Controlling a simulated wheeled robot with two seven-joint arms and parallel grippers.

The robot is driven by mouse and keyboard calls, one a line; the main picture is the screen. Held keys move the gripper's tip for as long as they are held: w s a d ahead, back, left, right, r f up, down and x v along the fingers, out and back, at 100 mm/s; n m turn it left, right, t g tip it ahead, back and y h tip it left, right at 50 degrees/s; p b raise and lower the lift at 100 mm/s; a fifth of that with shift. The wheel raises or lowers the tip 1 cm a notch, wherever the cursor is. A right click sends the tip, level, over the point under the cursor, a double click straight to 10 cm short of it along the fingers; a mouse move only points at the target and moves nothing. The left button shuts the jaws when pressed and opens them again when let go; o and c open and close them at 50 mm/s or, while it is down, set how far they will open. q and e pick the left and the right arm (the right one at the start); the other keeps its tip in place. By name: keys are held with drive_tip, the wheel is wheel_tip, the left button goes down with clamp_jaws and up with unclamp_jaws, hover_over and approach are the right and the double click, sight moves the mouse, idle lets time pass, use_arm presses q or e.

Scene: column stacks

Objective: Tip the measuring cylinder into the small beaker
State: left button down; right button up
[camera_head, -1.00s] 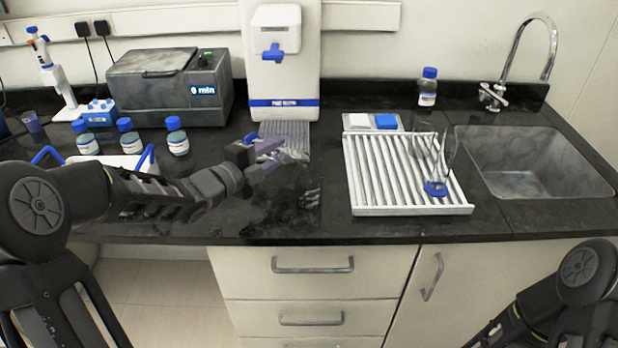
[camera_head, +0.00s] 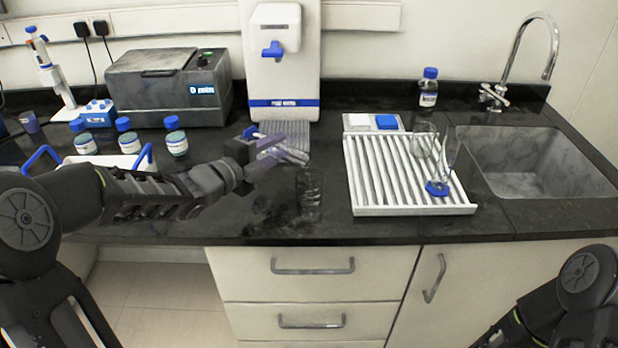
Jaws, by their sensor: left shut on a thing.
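My left gripper (camera_head: 268,148) is shut on a clear measuring cylinder (camera_head: 290,154), over the counter in front of the water dispenser. The cylinder is tilted far over, with its blue foot (camera_head: 250,132) at the upper left and its mouth end at the lower right. A clear small beaker (camera_head: 310,188) stands on the counter just below and right of the mouth end. It is faint against the black top, and I cannot tell whether liquid is in it. My right arm shows at the lower right, but its gripper is out of view.
A white draining rack (camera_head: 365,180) at the right holds a glass beaker (camera_head: 424,140) and an upright cylinder with a blue foot (camera_head: 437,188). The sink (camera_head: 525,160) lies beyond. Capped bottles (camera_head: 177,140) and a blue-handled tray (camera_head: 100,161) are at the left.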

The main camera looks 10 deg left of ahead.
use_arm(q)
drive_tip(key=shift+r+b, duration=0.15)
drive_tip(key=shift+b, duration=0.15)
drive_tip(key=shift+w+a+r+m, duration=0.1)
drive_tip(key=shift+w+a+m, duration=0.05)
drive_tip(key=shift+m, duration=0.15)
drive_tip(key=shift+r+m+b, duration=0.35)
drive_tip(key=shift+m+b, duration=0.05)
drive_tip(key=shift+b, duration=0.6)
drive_tip(key=shift+a, duration=0.1)
drive_tip(key=shift+r+b, duration=0.1)
drive_tip(key=shift+b, duration=0.2)
